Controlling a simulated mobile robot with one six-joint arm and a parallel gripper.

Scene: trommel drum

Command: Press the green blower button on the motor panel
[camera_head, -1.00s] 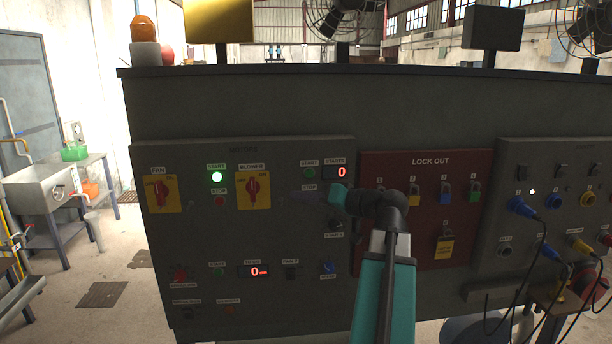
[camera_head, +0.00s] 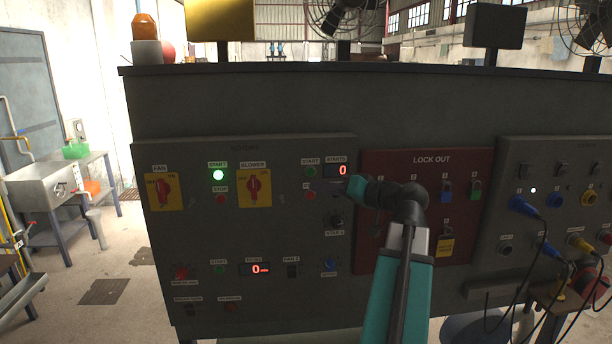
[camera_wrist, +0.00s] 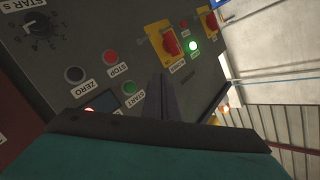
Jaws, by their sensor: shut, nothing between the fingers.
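The motor panel (camera_head: 200,235) fills the left of the cabinet front. To the right of the yellow blower switch (camera_head: 253,187) is an unlit green START button (camera_head: 311,172), above a red STOP button (camera_head: 310,196). The fan's green START button (camera_head: 218,175), left of the blower switch, is lit. In the wrist view, the unlit green button (camera_wrist: 129,88) lies just left of my gripper (camera_wrist: 161,78). My gripper is shut and empty, with its dark fingers pointing toward the panel near the blower switch (camera_wrist: 168,42). Contact with the panel cannot be told.
A digital display (camera_head: 342,170) reading 0 is right of the START button. A red lock-out board (camera_head: 400,162) with padlocks is partly hidden by my arm. Cables hang from the socket panel (camera_head: 510,160) at right. Open floor lies left of the cabinet.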

